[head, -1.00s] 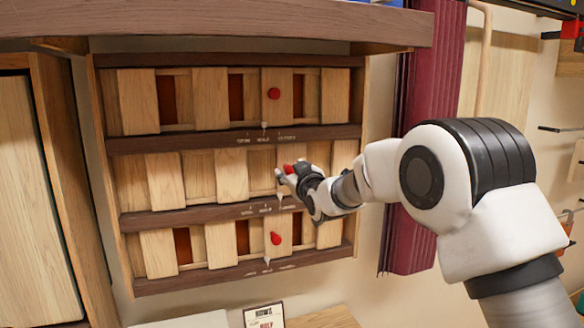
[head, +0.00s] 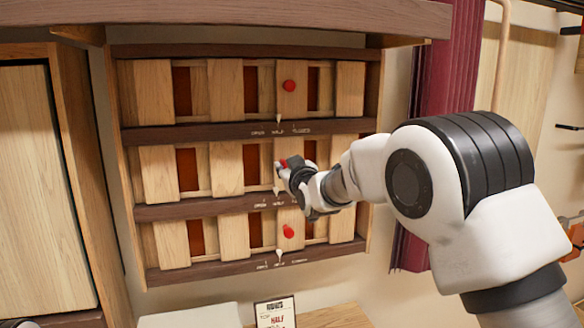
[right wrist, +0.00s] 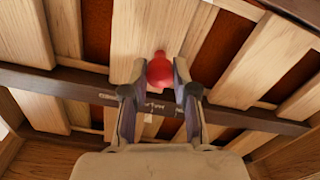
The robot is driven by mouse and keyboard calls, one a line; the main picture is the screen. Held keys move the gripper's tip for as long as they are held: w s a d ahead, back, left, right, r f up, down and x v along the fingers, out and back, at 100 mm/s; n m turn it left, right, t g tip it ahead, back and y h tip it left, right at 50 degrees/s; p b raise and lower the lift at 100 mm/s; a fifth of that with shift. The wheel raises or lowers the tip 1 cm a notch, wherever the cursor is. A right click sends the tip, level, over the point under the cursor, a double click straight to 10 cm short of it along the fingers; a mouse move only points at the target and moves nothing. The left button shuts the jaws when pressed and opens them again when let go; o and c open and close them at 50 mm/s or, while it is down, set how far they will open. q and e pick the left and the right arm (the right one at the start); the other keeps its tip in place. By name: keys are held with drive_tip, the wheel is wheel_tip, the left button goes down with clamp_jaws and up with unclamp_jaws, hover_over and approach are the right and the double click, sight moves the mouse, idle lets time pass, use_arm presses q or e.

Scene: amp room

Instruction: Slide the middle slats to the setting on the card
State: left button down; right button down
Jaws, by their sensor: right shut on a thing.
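The middle slats (head: 226,168) form the middle row of a three-row wooden shutter panel, with dark red gaps showing between them. Their red knob (right wrist: 160,70) is between the fingers of my right gripper (head: 283,166), which is shut on it. The middle row's white pointer (head: 276,191) stands at about the HALF mark on the dark rail below; the gripper hides the marks to its right. My left gripper is not in view.
The top row has a red knob (head: 289,85), and the bottom row has another red knob (head: 288,231). A wooden shelf (head: 240,18) overhangs the panel. A dark red curtain (head: 445,75) hangs to the right, behind my right arm. A wooden cabinet door (head: 40,190) stands left.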

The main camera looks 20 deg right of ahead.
drive_tip(key=c, duration=1)
unclamp_jaws()
drive_tip(key=shift+d, duration=0.25)
drive_tip(key=shift+o, duration=0.5)
drive_tip(key=shift+d, duration=0.25)
drive_tip(key=s, duration=1.2)
drive_tip(key=shift+d, duration=0.15)
